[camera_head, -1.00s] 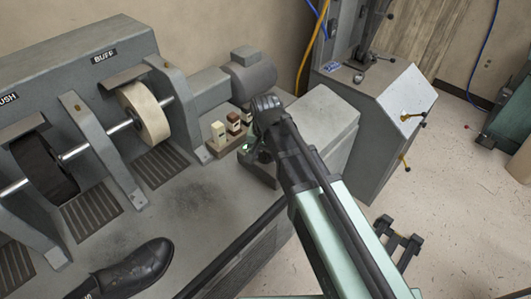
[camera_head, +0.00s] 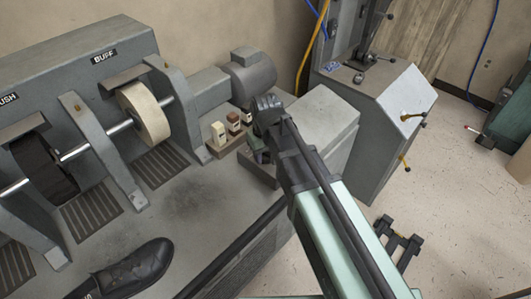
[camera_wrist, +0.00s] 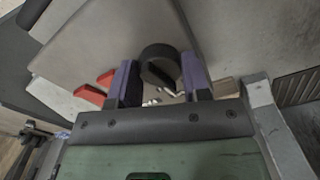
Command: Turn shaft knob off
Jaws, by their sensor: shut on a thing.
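In the wrist view, a dark round knob (camera_wrist: 159,66) sits between the two purple-padded fingers of my gripper (camera_wrist: 160,80). The gripper is shut on it, with one finger on each side. In the head view, my gripper (camera_head: 259,152) reaches down to the right end of the grey machine bench, beside the motor housing. The knob is hidden there behind my gripper and wrist. The knob's pointer or marking cannot be made out.
Small cream and dark blocks (camera_head: 218,133) stand on a tray left of my gripper. The grey motor (camera_head: 250,76) is behind it, and a grey box (camera_head: 325,120) is close on the right.

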